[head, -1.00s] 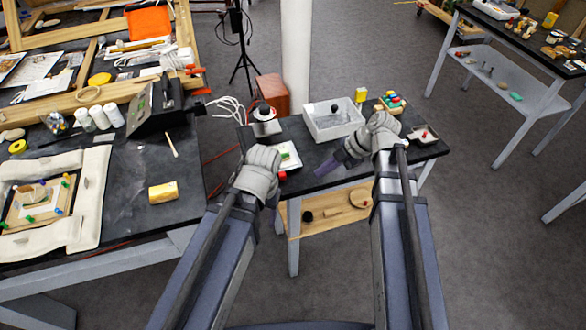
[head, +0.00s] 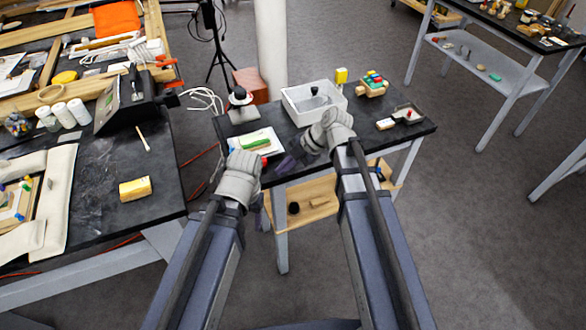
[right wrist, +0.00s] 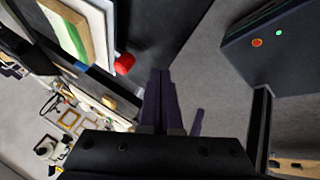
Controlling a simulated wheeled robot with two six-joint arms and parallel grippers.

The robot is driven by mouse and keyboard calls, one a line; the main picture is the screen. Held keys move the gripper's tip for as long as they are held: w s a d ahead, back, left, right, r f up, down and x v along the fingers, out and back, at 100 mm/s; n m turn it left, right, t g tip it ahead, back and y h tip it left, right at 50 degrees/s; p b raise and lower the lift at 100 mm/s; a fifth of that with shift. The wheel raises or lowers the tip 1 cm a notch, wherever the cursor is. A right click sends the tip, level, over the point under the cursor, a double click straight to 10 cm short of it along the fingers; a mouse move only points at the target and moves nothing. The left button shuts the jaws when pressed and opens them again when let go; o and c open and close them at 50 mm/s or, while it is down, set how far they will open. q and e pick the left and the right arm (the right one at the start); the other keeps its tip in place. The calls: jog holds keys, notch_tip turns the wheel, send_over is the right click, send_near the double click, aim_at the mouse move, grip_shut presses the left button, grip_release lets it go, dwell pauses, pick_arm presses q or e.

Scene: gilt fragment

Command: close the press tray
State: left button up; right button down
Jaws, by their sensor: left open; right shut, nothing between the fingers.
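A pale tray (head: 243,146) with a green piece on it lies on the left of the small dark table, with a red knob (head: 264,161) at its near edge. I take this to be the press tray; how far it stands out I cannot tell. The right wrist view shows its pale edge (right wrist: 98,18) and the red knob (right wrist: 124,64) close to my fingers. My right gripper (head: 287,164) is shut and empty, just right of the knob and apart from it in the wrist view (right wrist: 160,74). My left gripper (head: 258,206) is open, below the table's front edge, its fingers partly hidden by the wrist.
A larger workbench (head: 105,175) with a yellow sponge-like block (head: 135,188) is at left. Open floor lies at right.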

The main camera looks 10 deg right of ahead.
aim_at(260, 138)
jog(key=shift+w+a+r, duration=0.15)
jog(key=shift+w+a, duration=0.95)
jog(key=shift+w, duration=0.2)
jog(key=w+a, duration=0.1)
jog(key=w, duration=0.2)
jog(key=w+a, duration=0.1)
jog(key=w, duration=0.3)
jog(key=w+a, duration=0.1)
jog(key=w, duration=0.3)
